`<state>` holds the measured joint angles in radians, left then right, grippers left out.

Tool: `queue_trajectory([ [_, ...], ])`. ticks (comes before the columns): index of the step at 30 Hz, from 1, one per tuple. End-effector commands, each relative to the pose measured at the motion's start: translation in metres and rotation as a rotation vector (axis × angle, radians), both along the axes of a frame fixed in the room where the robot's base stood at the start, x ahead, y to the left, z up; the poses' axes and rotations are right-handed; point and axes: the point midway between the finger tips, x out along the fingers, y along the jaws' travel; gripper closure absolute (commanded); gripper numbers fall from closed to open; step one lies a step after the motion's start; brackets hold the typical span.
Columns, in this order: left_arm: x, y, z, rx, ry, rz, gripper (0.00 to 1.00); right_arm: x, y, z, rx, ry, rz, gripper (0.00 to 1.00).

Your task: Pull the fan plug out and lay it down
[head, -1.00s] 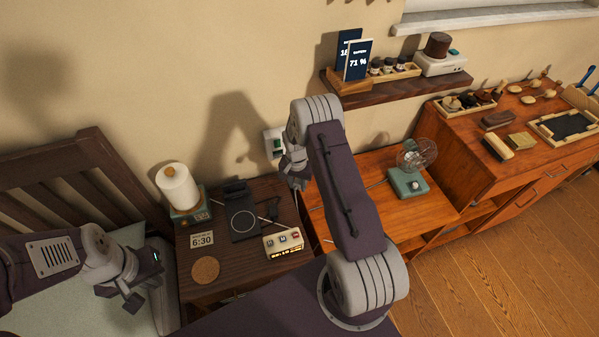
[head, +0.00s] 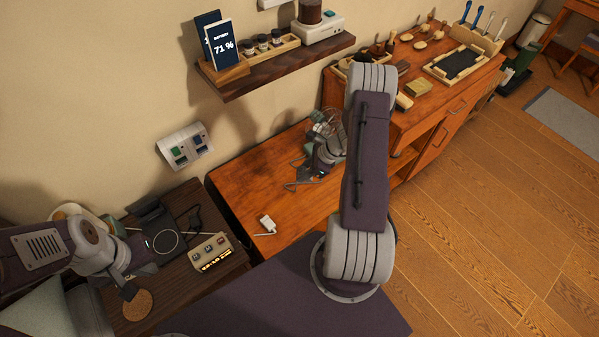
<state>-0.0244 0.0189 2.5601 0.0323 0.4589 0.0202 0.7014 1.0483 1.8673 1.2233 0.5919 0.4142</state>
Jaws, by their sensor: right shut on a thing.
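The small wire-cage fan (head: 325,122) stands on the orange wooden desk (head: 235,185), partly hidden behind my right gripper. My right gripper (head: 318,170) is low over the desk in front of the fan. It is shut on the fan plug, which its fingers mostly hide; a grey cord loops beside the fingertips. The wall outlet (head: 186,146) shows two socket places, with green and blue parts, and no cord at it. My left gripper (head: 140,281) is open and empty above the dark nightstand, close to the cork coaster.
A white adapter (head: 267,224) with a short cord lies near the desk's front edge. A clock box (head: 210,252), charging pad (head: 165,240) and cork coaster (head: 137,305) are on the nightstand. A wall shelf (head: 275,68) hangs above. The desk's left middle is clear.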

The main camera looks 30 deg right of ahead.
Motion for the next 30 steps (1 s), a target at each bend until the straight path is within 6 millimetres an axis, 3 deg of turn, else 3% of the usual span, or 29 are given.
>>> queue_trajectory([
  [8, 0.000, 0.000, -0.009, 0.000, 0.000, 0.000, 1.00, 0.000, 0.000, -0.011, 0.000, 0.000, 0.001, 1.00],
  [24, 0.000, 0.000, -0.067, 0.000, 0.000, 0.000, 1.00, 0.000, 0.000, -0.085, 0.000, 0.001, 0.003, 1.00],
  [30, 0.000, 0.000, -0.071, 0.000, 0.000, 0.000, 1.00, 0.001, 0.000, -0.091, -0.001, 0.000, 0.003, 1.00],
])
